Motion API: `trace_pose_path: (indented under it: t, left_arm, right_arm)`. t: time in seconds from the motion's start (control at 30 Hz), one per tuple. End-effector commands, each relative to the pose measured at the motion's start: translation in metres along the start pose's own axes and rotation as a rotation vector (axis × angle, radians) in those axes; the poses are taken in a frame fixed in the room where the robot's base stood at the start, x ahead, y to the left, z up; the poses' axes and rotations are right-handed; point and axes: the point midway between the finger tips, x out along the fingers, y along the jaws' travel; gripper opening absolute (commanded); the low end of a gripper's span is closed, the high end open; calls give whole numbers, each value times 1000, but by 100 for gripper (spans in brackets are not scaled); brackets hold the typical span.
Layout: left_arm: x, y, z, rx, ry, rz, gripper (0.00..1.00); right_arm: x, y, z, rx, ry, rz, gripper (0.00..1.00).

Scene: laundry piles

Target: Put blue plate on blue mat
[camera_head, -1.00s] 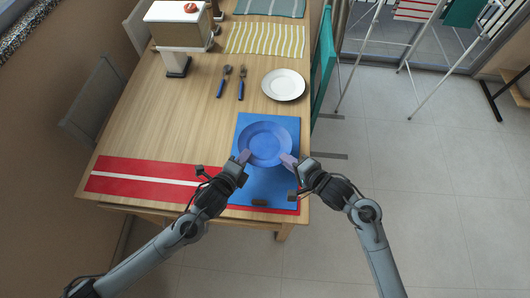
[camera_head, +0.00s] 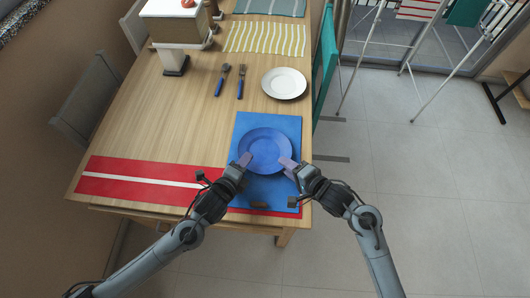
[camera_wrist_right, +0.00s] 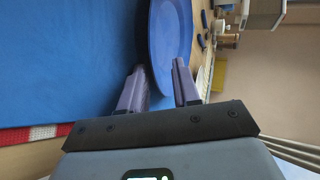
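The blue plate (camera_head: 265,149) is over the upper middle of the blue mat (camera_head: 285,123), face up. In the right wrist view the plate (camera_wrist_right: 171,35) stands close beside the mat's surface (camera_wrist_right: 70,60); whether they touch is unclear. My left gripper (camera_head: 244,160) is at the plate's near-left rim; its finger gap is too small to judge. My right gripper (camera_head: 288,163) is at the near-right rim. In the right wrist view the right gripper's fingers (camera_wrist_right: 160,78) are apart, with the plate's rim between them.
A red mat with a white stripe (camera_head: 130,181) lies along the table's near edge. A fork and another utensil with blue handles (camera_head: 240,83), a white plate (camera_head: 284,83) and a striped yellow mat (camera_head: 264,38) lie farther back. Bare wood (camera_head: 160,115) is clear at left.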

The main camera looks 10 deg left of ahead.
Motion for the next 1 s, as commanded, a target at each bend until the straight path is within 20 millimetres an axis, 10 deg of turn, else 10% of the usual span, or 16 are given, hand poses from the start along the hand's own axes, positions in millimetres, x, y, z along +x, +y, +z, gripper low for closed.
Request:
trace_pose_path:
  t: [1.0]
  left_arm:
    - [-77,2,0,1,0,4,36]
  right_arm:
    - [-2,3,-1,3,2,5,33]
